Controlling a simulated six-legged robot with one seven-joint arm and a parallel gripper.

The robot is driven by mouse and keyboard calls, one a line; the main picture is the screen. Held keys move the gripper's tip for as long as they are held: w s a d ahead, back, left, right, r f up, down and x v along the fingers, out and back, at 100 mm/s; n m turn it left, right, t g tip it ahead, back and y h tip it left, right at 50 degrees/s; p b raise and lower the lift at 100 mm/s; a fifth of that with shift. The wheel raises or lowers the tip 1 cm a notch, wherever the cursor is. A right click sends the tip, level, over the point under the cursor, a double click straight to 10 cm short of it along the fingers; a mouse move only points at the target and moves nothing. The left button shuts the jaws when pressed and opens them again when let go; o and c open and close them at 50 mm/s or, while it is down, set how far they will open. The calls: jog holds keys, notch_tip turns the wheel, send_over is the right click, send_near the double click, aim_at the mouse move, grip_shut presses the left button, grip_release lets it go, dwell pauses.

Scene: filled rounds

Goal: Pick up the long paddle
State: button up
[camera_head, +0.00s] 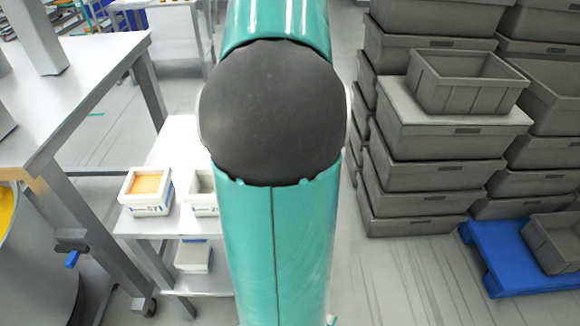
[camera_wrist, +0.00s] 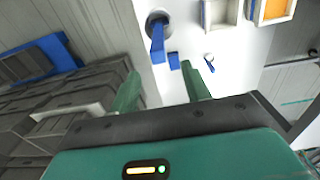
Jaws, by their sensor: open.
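In the wrist view, a blue bar-like piece (camera_wrist: 157,45) sticks out of a round grey holder on the white table (camera_wrist: 185,28); it looks like the long paddle, but I cannot tell for sure. A shorter blue piece (camera_wrist: 174,60) lies close beside it. A small white piece with a dark blue end (camera_wrist: 209,60) lies further right. My gripper (camera_wrist: 160,68) is open, its two green fingers apart with nothing between them. The blue pieces appear beyond the fingertips, apart from them. In the head view my arm hides this part of the table.
A white box with orange filling (camera_head: 147,190) and a second white box (camera_head: 203,190) stand on the white table. Stacked grey crates (camera_head: 430,145) and a blue pallet (camera_head: 510,265) are at right. A grey workbench (camera_head: 75,75) is at left.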

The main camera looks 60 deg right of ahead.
notch_tip(320, 180, down, 4)
jog(key=shift+f, duration=0.15)
notch_tip(320, 180, down, 6)
jog(key=shift+s+d+r, duration=0.1)
jog(key=shift+s+r, duration=0.05)
jog(key=shift+r, duration=0.1)
jog(key=shift+c, duration=0.5)
grip_shut()
